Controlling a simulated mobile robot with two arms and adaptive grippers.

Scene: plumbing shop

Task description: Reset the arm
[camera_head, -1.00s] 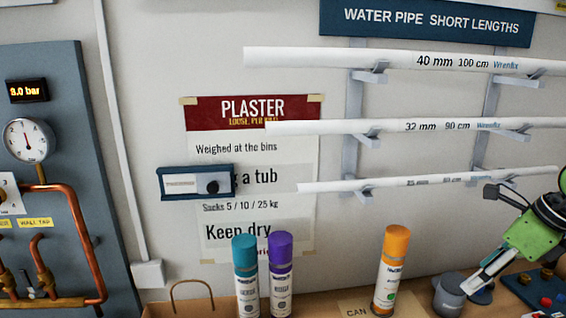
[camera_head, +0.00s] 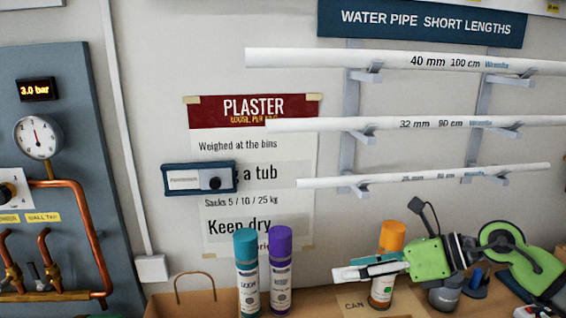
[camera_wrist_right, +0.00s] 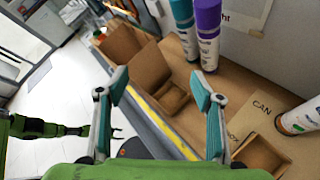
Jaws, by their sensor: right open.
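My right arm, green and black, comes in from the right in the head view. Its gripper (camera_head: 345,272) points left, above the counter and in front of the orange-capped can (camera_head: 390,238), partly covering that can. In the right wrist view the two teal-padded fingers of the right gripper (camera_wrist_right: 158,78) stand wide apart with nothing between them. Cardboard boxes on the counter show beyond them. A green arm with a small gripper (camera_wrist_right: 116,133), seemingly my left one, shows at the left of the right wrist view, over the pale floor. Its jaw state is too small to tell.
A teal can (camera_head: 247,275) and a purple can (camera_head: 280,275) stand on the counter, left of the right gripper. Open cardboard boxes (camera_wrist_right: 150,70) line the counter edge. White pipes (camera_head: 400,124) rest on wall brackets above. A gauge panel (camera_head: 70,130) is at left.

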